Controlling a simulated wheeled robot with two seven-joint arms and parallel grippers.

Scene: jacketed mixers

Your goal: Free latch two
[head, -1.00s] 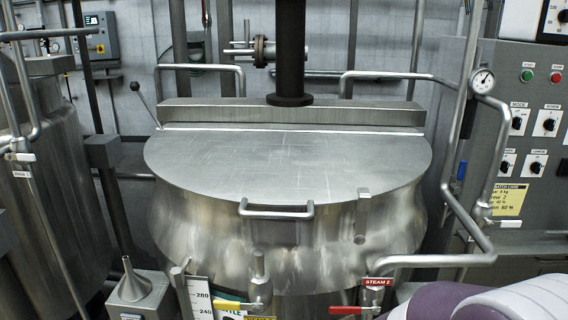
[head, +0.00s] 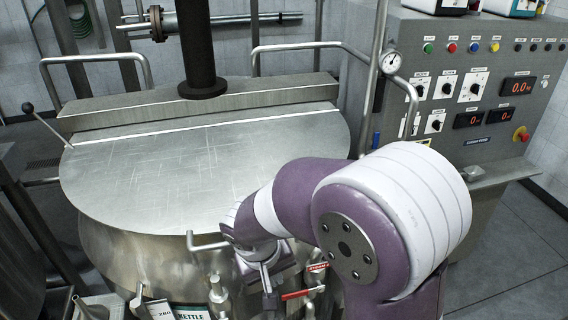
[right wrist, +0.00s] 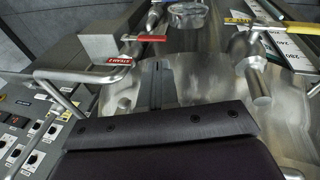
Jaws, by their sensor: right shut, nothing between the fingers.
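The steel kettle (head: 140,240) stands closed under its flat lid (head: 190,175), with a bar handle (head: 190,243) at the front. I cannot make out latch two now; my right arm covers the right part of the kettle front. My right gripper (head: 270,300) is low in front of the kettle, near the red-handled steam valve (head: 302,293). In the right wrist view its dark fingers (right wrist: 157,86) are together and empty, against the shiny kettle wall. The red valve handle (right wrist: 143,38) is beyond them. My left gripper is out of view.
A yellow-handled valve (right wrist: 250,22) and steel stub (right wrist: 258,82) are close to the right gripper. A bent pipe (right wrist: 60,80) runs beside it. The control panel (head: 470,90) stands at right, with a gauge (head: 391,62) before it. Open floor (head: 520,240) lies at lower right.

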